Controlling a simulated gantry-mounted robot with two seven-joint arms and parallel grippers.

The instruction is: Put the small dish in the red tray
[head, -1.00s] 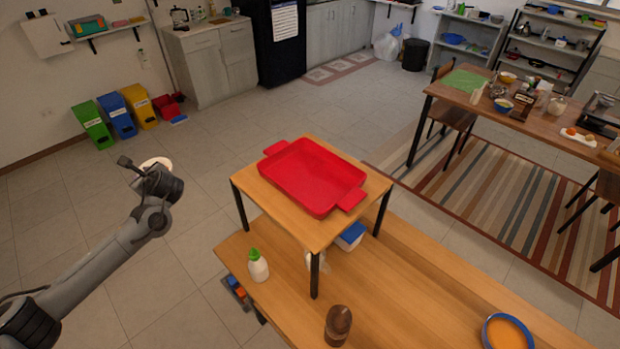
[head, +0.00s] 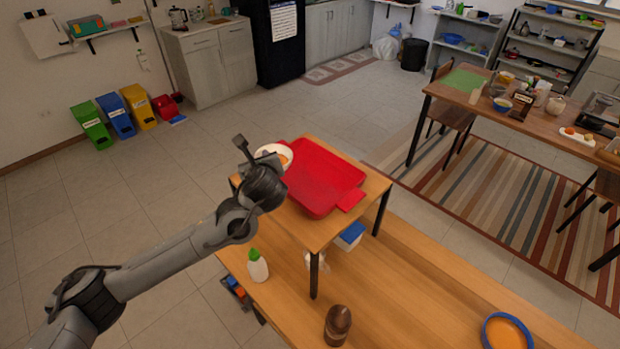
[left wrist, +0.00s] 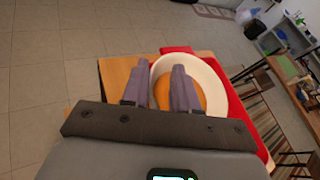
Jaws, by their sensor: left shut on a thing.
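A small white dish (head: 268,149) with orange contents is held in my left gripper (head: 272,165), above the left end of the red tray (head: 330,178). The red tray lies on a small raised wooden stand. In the left wrist view the fingers of my left gripper (left wrist: 160,90) reach over the dish (left wrist: 218,84), with the orange contents between and beside them. The red tray (left wrist: 236,118) shows beyond and beside the dish there. The gripper's wrist hides the tray's left end in the head view. My right gripper is not in view.
The raised stand (head: 290,228) stands on a wooden table (head: 400,300). A green-capped white bottle (head: 257,266), a brown shaker (head: 338,325) and a blue-rimmed orange bowl (head: 507,332) stand on the table. A blue-and-white box (head: 350,236) sits under the stand.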

